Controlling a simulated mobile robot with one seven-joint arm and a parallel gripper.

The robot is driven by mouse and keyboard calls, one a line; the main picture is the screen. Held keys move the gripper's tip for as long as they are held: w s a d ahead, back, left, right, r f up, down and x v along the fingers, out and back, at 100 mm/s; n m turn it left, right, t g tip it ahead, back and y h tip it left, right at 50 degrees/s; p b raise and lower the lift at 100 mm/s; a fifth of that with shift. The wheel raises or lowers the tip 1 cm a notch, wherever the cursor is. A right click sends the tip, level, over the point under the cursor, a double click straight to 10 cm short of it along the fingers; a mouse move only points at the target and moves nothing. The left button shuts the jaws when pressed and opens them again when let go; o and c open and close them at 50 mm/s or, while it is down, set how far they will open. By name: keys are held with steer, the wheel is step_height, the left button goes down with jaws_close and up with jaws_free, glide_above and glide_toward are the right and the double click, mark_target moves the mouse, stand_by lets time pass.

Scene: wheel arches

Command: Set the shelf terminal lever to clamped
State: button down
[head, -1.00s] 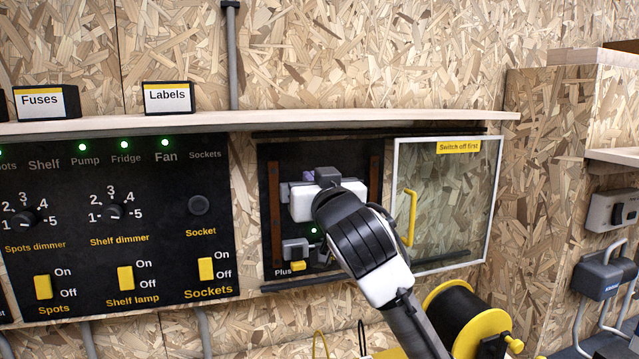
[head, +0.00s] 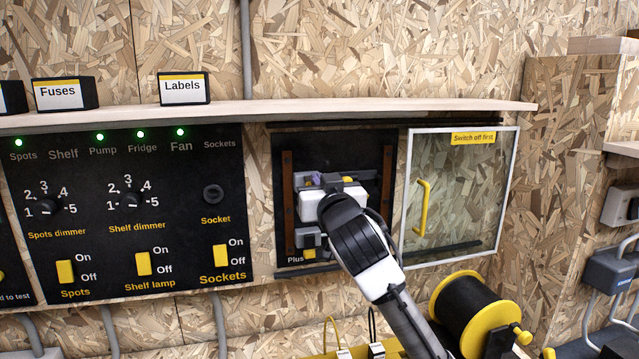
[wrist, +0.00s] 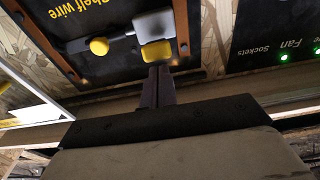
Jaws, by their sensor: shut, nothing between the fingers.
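The shelf terminal sits in a black recessed panel (head: 350,146) with brown side strips, behind the opened glass door. In the wrist view, its panel reads "Shelf wire" (wrist: 105,18) and appears upside down. A lever with a round yellow knob (wrist: 99,46) and a thin grey stem lies left of a grey block (wrist: 153,23) and a yellow block (wrist: 156,52). My gripper (wrist: 159,72) is shut and empty, its tips close to the yellow block; I cannot tell if they touch. In the head view, my gripper (head: 318,180) covers much of the terminal.
The glass door (head: 460,195) with a yellow handle stands open at the right. A shelf (head: 380,109) runs above the panel. The switch panel (head: 120,215) is at the left. A black and yellow cable reel (head: 470,312) stands below right, near my arm.

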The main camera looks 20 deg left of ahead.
steer(key=shift+f+b, duration=0.4)
steer(key=shift+b, duration=0.15)
steer(key=shift+f+t+b, duration=0.15)
steer(key=shift+t+b, duration=0.25)
steer(key=shift+b, duration=0.1)
